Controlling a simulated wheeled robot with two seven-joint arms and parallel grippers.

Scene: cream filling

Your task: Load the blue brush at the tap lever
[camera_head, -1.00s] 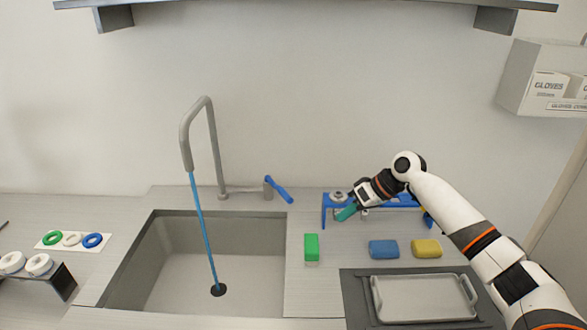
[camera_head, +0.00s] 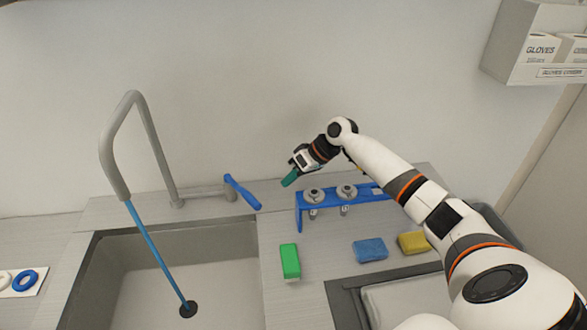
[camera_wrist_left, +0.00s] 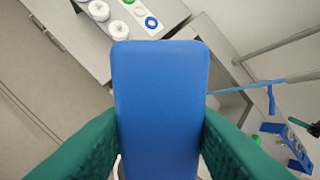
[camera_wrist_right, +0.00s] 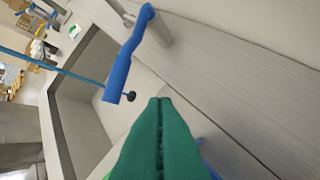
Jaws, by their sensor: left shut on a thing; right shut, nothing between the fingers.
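The tap lever is a blue handle (camera_head: 241,191) on the grey tap behind the sink; it also shows in the right wrist view (camera_wrist_right: 128,55). A thin blue stream (camera_head: 155,255) runs from the spout to the drain. My right gripper (camera_head: 288,180) is shut and empty, apart from the lever and to its right; its green fingertips meet in the right wrist view (camera_wrist_right: 159,102). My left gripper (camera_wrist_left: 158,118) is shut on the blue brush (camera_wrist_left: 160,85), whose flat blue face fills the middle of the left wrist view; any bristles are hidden.
A blue rack (camera_head: 300,212) with metal nozzles stands right of the sink. A green block (camera_head: 290,262), a blue block (camera_head: 370,250) and a yellow block (camera_head: 412,242) lie on the counter, near a grey tray (camera_head: 390,300). The counter between lever and rack is clear.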

